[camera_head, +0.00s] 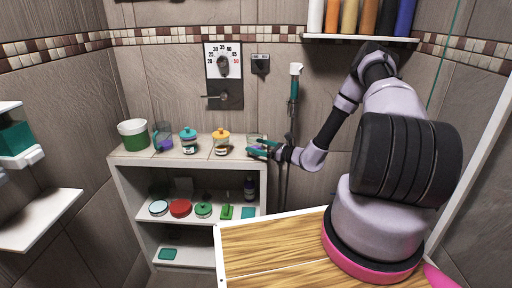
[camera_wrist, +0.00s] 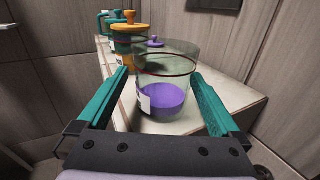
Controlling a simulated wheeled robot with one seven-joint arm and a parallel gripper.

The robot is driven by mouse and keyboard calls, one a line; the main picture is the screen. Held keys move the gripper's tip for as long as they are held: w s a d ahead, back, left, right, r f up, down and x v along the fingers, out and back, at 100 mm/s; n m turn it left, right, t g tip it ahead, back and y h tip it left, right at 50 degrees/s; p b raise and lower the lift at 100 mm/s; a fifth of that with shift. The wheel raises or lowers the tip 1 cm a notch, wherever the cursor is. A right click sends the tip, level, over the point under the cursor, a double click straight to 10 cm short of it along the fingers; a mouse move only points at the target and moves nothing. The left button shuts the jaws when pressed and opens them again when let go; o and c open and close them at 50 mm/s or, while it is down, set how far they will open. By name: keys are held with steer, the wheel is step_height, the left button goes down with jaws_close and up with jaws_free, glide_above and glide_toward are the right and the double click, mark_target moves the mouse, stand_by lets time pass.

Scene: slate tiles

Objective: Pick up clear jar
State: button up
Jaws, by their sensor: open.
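The clear jar (camera_wrist: 165,75) is a lidless see-through jar with purple contents at the bottom and a white label at its left. It stands upright near the end of the shelf top in the wrist view. In the head view the jar (camera_head: 253,140) is at the right end of the shelf top, partly hidden by my gripper. My gripper (camera_wrist: 160,85) is open, with a teal finger on each side of the jar; I cannot tell whether either touches it. My gripper also shows in the head view (camera_head: 261,148), reaching in from the right.
Left of the clear jar stand a yellow-lidded jar (camera_head: 221,144), a teal-lidded jar (camera_head: 188,142), another clear container with purple (camera_head: 163,137) and a green-and-white pot (camera_head: 134,135). The tiled wall is close behind. Lower shelves hold several small items, including a red round one (camera_head: 180,208).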

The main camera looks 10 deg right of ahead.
steer(key=shift+w+a, duration=0.35)
steer(key=c, duration=1.4)
steer(key=shift+r, duration=5.05)
